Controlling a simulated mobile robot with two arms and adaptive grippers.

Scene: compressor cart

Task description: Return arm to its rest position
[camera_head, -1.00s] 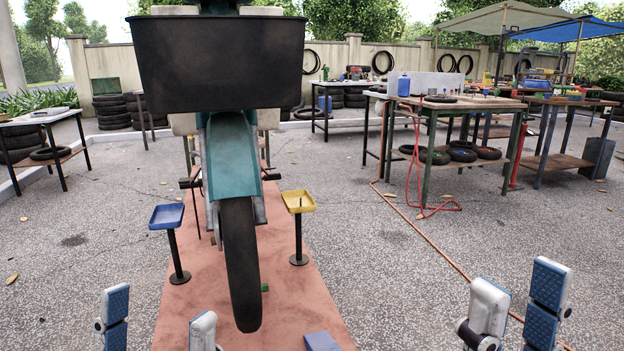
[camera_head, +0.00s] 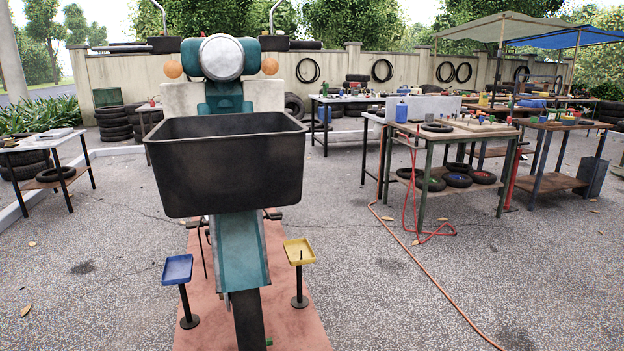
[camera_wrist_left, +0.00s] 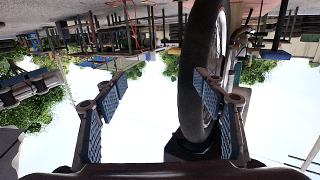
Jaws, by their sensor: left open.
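My left gripper (camera_wrist_left: 160,92) shows in the left wrist view with its two blue-padded fingers wide apart. Nothing is held between them. The wrist picture is upside down, with sky low in it. The motorcycle's front wheel (camera_wrist_left: 198,55) appears beyond the fingers, overlapping the right one; the distance between them is unclear. In the head view, neither gripper nor arm shows. The teal motorcycle (camera_head: 238,255) stands facing me, with a black basket (camera_head: 228,165) at its front.
The motorcycle stands on a reddish mat (camera_head: 300,325). A blue tray stand (camera_head: 178,269) and a yellow tray stand (camera_head: 299,251) flank its wheel. A workbench (camera_head: 455,132) stands at right, with a red hose (camera_head: 440,265) on the ground. Open paving lies on both sides.

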